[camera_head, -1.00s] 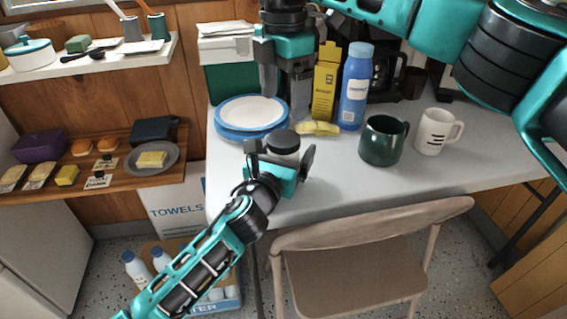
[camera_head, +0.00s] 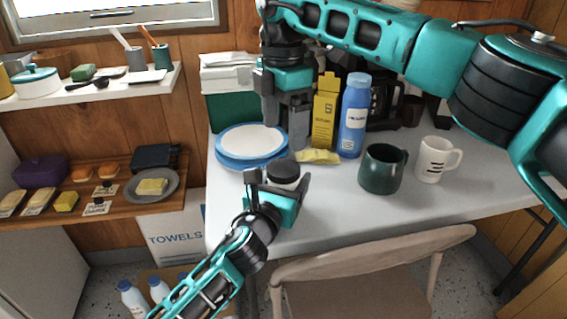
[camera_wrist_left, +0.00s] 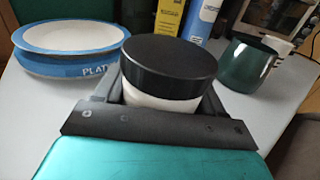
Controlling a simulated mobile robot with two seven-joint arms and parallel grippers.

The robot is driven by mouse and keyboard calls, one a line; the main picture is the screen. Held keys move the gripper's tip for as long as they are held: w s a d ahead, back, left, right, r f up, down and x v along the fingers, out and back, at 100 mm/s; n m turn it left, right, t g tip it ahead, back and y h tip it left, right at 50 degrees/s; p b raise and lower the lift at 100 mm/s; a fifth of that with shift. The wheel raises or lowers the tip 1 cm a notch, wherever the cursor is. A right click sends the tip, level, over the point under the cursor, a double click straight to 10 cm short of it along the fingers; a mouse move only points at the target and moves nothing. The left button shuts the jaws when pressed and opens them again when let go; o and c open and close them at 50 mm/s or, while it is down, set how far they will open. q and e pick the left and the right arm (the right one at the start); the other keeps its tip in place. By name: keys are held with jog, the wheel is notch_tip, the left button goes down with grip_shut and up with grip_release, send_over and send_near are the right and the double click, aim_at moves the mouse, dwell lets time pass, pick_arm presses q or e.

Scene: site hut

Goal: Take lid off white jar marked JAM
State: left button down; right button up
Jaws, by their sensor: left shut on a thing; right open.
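The white jar (camera_head: 285,183) with a black lid (camera_head: 284,169) stands upright near the table's front edge, in front of the plates. No JAM marking is readable. My left gripper (camera_head: 278,184) is shut around the jar's body. The left wrist view shows the lid (camera_wrist_left: 169,60) seated on the jar (camera_wrist_left: 160,101), above the gripper's fingers. My right gripper (camera_head: 285,132) points down, open and empty. In the head view it appears above and behind the lid, apart from it.
Blue-rimmed plates (camera_head: 240,157) stand left of the jar. A green mug (camera_head: 382,172) and white mug (camera_head: 433,160) are right. A chair (camera_head: 370,265) stands in front; the table's front right is clear.

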aim_at(283, 167)
jog(key=m, duration=0.8)
jog(key=shift+f, duration=4.05)
jog(key=shift+c, duration=0.4)
